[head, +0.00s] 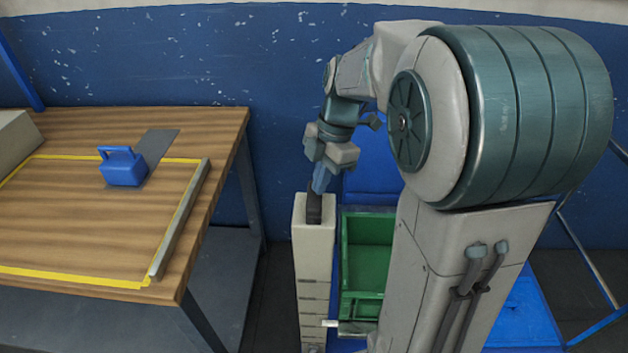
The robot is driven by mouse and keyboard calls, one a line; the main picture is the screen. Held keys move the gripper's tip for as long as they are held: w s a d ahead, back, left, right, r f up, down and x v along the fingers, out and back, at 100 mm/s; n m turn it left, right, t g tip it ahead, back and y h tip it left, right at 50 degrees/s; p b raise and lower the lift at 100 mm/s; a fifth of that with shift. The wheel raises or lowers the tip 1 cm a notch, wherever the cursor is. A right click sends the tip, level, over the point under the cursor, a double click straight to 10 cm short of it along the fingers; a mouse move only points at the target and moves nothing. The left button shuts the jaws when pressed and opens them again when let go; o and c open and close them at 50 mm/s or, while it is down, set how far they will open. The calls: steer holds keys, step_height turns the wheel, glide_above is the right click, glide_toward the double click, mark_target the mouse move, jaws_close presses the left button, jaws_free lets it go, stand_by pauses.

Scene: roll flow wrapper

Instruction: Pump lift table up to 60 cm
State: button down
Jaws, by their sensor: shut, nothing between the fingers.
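The lift table shows as blue surfaces (521,318) around and behind my arm, which covers much of it. A cream upright post (314,246) stands at its left side, with dark lines across its lower front. A dark lever or handle (314,210) sticks up from the post's top. My gripper (319,187) points down just above the post, its bluish fingers shut with nothing between them. The fingertips are at the handle's upper end; I cannot tell whether they touch it. No height reading is legible.
A green crate (362,239) is right of the post, partly behind my arm. A wooden workbench (90,228) fills the left, with a blue handled block (123,170) and a metal bar (180,221). A blue wall (160,55) closes the back. Blue tubular rails (590,262) are at right.

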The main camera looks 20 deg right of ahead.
steer(key=shift+w+d+r, duration=0.15)
steer(key=shift+d, duration=0.35)
steer(key=shift+w+d+r, duration=0.15)
steer(key=shift+d, duration=0.3)
steer(key=shift+w+d+r, duration=0.15)
steer(key=shift+d, duration=0.35)
steer(key=s+p+v, duration=0.1)
steer(key=v, duration=1.2)
steer(key=shift+w+r, duration=0.4)
steer(key=shift+w, duration=0.1)
steer(key=shift+w+r+p, duration=0.1)
steer(key=shift+p, duration=0.55)
steer(key=a+f+p, duration=0.1)
steer(key=a+p, duration=0.1)
steer(key=p, duration=0.5)
steer(key=s+a+f+p, duration=0.1)
steer(key=a+f+p, duration=0.1)
steer(key=p, duration=0.6)
steer(key=shift+s+a+f, duration=0.1)
steer(key=shift+s+a, duration=0.05)
steer(key=shift+s, duration=0.1)
